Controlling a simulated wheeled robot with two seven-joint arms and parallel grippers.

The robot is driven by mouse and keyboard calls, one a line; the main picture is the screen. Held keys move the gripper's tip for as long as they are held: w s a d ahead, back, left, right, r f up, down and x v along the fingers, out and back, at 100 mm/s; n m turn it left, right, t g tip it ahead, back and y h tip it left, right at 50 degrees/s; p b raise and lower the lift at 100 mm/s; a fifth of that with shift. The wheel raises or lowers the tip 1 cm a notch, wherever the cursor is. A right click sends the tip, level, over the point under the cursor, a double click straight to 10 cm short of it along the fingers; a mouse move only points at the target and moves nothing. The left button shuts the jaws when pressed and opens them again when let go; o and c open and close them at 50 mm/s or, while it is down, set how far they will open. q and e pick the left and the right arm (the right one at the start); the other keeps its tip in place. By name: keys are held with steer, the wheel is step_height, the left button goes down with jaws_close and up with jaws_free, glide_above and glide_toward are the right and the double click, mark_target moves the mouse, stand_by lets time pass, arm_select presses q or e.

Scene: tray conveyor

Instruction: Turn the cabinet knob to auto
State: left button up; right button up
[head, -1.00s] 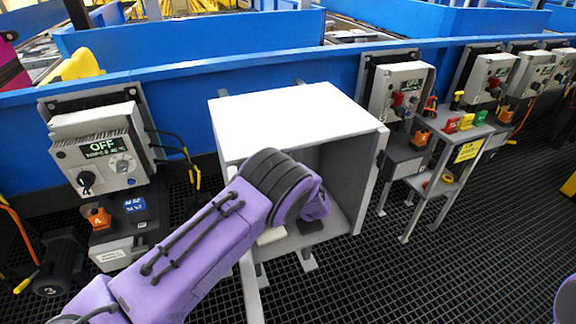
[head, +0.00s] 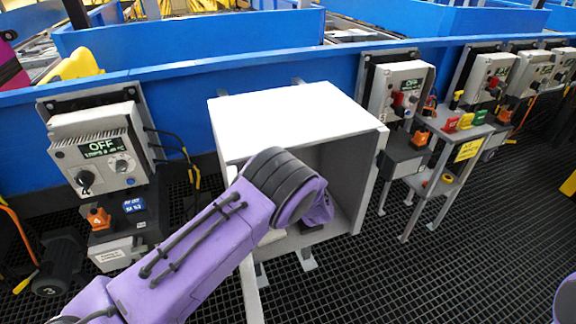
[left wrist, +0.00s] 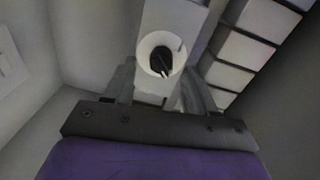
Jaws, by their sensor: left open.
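The open cabinet (head: 292,112) is a pale box with a grey inside, in the middle of the head view. My left arm reaches into it, and its own body hides the left gripper and the knob there. In the left wrist view the black knob (left wrist: 161,60) sits on a round white dial (left wrist: 152,42) on a pale box inside the cabinet. My left gripper (left wrist: 160,82) is open, its fingers on either side of the view below the knob. I cannot tell whether they touch it. Any position labels are unreadable. My right gripper is out of view.
A control box (head: 98,150) with a display reading OFF and its own black knob stands left of the cabinet. More control boxes (head: 402,88) and a small stand (head: 452,148) are on the right. A blue conveyor wall (head: 180,100) runs behind. Cabinet walls closely surround the gripper.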

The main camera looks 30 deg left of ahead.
arm_select(q)
steer(key=v, duration=0.8)
steer(key=shift+s+d, duration=0.25)
steer(key=shift+r, duration=0.1)
